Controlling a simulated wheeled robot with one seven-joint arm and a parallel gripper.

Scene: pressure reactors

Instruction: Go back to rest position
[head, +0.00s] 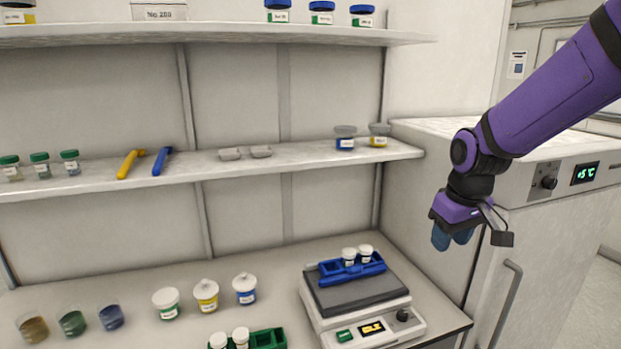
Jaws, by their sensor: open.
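My purple arm comes in from the upper right. My gripper (454,236) hangs pointing down in front of the white cabinet, right of the bench and clear of it. Its blue fingertips show at the bottom, and nothing is visible between them. A small dark camera-like part sits at its right side. The gap between the fingers is small and hard to make out at this size.
A balance (365,308) on the bench carries a blue rack (352,270) with two white-capped vials. A green rack (266,340) and several jars stand left of it. Shelves hold more jars. The white cabinet (590,211) with a handle (507,300) is behind my gripper.

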